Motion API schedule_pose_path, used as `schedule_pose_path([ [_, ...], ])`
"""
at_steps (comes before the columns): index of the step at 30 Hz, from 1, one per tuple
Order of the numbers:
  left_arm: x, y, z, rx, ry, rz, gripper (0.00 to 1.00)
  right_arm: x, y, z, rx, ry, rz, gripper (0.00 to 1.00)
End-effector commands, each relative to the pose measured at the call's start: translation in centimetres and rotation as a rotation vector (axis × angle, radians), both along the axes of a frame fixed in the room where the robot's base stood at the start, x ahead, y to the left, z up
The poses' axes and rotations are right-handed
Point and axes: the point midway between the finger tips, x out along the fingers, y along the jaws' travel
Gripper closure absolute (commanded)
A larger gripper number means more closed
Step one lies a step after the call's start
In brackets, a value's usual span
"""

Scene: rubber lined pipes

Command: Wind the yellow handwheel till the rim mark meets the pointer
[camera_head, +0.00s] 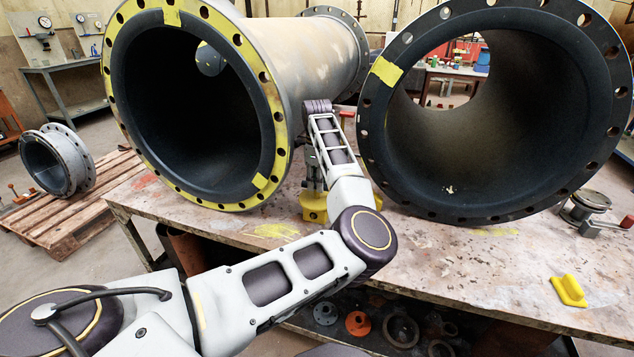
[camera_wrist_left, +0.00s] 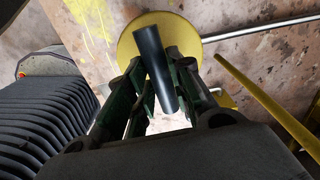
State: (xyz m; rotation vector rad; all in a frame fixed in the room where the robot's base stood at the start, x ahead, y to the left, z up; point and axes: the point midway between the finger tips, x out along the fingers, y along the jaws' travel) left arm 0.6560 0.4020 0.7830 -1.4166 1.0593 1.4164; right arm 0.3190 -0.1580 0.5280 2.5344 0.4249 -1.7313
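The yellow handwheel (camera_head: 313,208) is on the table between the two big pipes, largely hidden behind my left arm and gripper. In the left wrist view it is a yellow disc (camera_wrist_left: 190,28) with a dark cylindrical handle (camera_wrist_left: 152,55) standing up from it. My left gripper (camera_head: 313,175) is over the wheel. In the left wrist view its fingers (camera_wrist_left: 160,85) are on either side of the handle, very close to it. I cannot tell whether they press on it. I cannot make out the rim mark or the pointer. My right gripper is not in view.
Two large flanged, rubber-lined pipes (camera_head: 120,85) and (camera_head: 372,125) flank the wheel closely. A yellow bar (camera_wrist_left: 262,98) and a grey rod (camera_wrist_left: 262,28) lie near the wheel. A yellow block (camera_head: 569,290) and a small valve (camera_head: 590,202) are at the right of the table (camera_head: 480,265).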

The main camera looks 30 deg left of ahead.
Motion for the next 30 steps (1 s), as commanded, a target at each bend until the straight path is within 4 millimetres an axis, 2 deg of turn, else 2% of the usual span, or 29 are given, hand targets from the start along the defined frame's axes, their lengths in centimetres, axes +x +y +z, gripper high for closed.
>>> schedule_pose_path([
  [1, 0.0, 0.0, 0.0, 0.0, 0.0, 0.0, 0.7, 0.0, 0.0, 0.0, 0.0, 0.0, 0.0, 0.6],
  [4, 0.0, 0.0, 0.0, 0.0, 0.0, 0.0, 0.57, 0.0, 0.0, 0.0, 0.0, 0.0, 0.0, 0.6],
  [17, 0.0, 0.0, 0.3, 0.0, 0.0, -0.001, 0.57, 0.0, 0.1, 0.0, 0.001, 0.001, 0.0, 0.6],
  [23, 0.0, 0.0, 1.7, -0.001, -0.001, -0.001, 0.57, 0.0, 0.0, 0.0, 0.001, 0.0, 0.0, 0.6],
  [30, 0.0, 0.0, 4.8, -0.001, -0.001, 0.0, 0.57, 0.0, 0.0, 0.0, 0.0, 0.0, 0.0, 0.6],
])
